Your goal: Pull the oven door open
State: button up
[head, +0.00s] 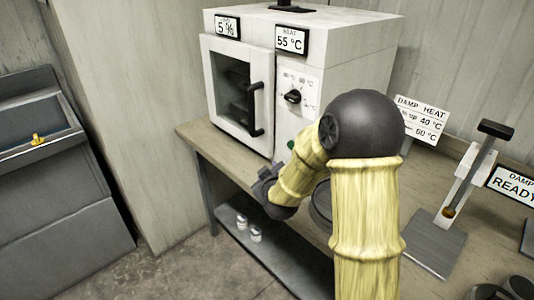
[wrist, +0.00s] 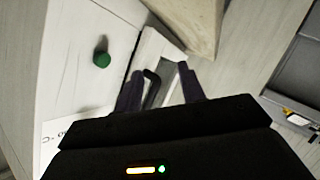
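The oven (head: 330,60) is a white box on a bench in the head view. Its door (head: 212,95) has a dark window and looks shut. A black vertical bar handle (head: 255,110) is on the door's right side. My gripper (head: 268,172) is below and in front of the handle, partly hidden by my own wrist. In the wrist view, my gripper (wrist: 160,70) has its two dark fingers apart. The black handle (wrist: 151,88) shows between them, close to the left finger; I cannot tell whether they touch. The door (wrist: 152,48) shows beyond the fingers.
A dial (head: 293,97) and a green button (wrist: 101,59) are on the oven's front panel. The bench (head: 215,150) carries a damp heat sign (head: 422,120) and a metal stand (head: 432,240) at right. A pale wall or column (head: 125,120) is left of the oven.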

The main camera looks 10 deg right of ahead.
jog(key=s+d+f+m+g, duration=0.1)
jog(key=s+g, duration=0.4)
jog(key=s, duration=0.8)
jog(key=s+d+f+m+g, duration=0.2)
jog(key=s+m+g, duration=0.4)
jog(key=s, duration=0.7)
jog(key=shift+s+d+f, duration=0.3)
jog(key=shift+s+d, duration=0.05)
jog(key=shift+s, duration=0.05)
jog(key=shift+w, duration=0.15)
